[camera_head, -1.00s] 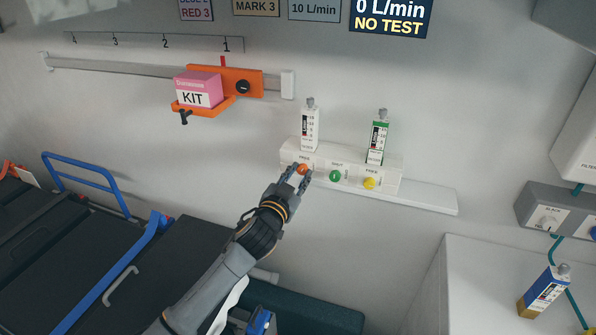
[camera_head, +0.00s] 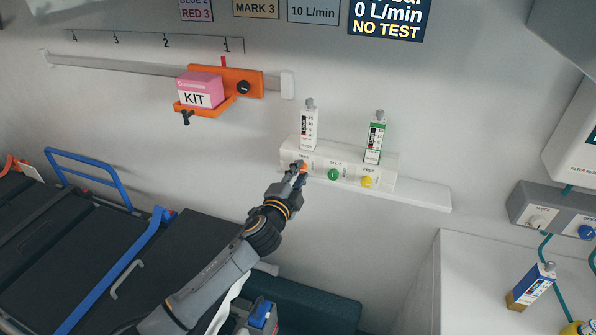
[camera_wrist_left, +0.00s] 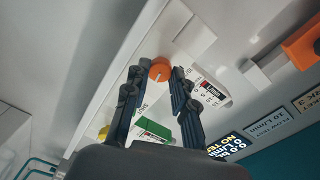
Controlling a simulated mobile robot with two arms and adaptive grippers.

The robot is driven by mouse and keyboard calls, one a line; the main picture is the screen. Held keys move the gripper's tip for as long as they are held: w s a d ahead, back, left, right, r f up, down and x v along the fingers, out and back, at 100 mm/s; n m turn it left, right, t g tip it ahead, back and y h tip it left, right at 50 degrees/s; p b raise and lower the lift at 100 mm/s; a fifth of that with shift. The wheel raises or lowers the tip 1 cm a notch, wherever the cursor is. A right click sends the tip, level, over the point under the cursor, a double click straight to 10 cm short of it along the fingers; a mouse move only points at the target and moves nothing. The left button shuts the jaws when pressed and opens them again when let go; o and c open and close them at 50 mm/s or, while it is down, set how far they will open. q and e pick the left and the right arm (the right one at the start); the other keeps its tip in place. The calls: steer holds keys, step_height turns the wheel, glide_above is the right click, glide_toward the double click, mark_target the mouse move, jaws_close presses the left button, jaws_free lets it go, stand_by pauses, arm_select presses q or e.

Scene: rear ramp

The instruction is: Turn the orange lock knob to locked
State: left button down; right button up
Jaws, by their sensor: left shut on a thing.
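The orange lock knob (camera_head: 302,167) is the leftmost of three round knobs on a white wall panel (camera_head: 389,188). My left gripper (camera_head: 299,170) reaches up to it from below and is shut on it, partly hiding it in the head view. In the left wrist view the orange knob (camera_wrist_left: 160,69) sits between the tips of my left gripper's dark fingers (camera_wrist_left: 158,76). A pale pointer mark shows on the knob. The small label above it is too small to read surely. My right gripper is not in view.
A green knob (camera_head: 333,174) and a yellow knob (camera_head: 366,181) sit right of the orange one. Two upright boxes (camera_head: 309,129) (camera_head: 375,141) stand above the panel. An orange carriage (camera_head: 240,82) with a pink kit (camera_head: 201,91) hangs on the rail at left.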

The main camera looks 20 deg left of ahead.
arm_select(q)
steer(key=shift+m, duration=0.7)
steer(key=c, duration=1.1)
jaws_free()
steer(key=shift+s, duration=0.1)
steer(key=s, duration=1.1)
steer(key=shift+s+a+r, duration=0.2)
steer(key=shift+s, duration=0.2)
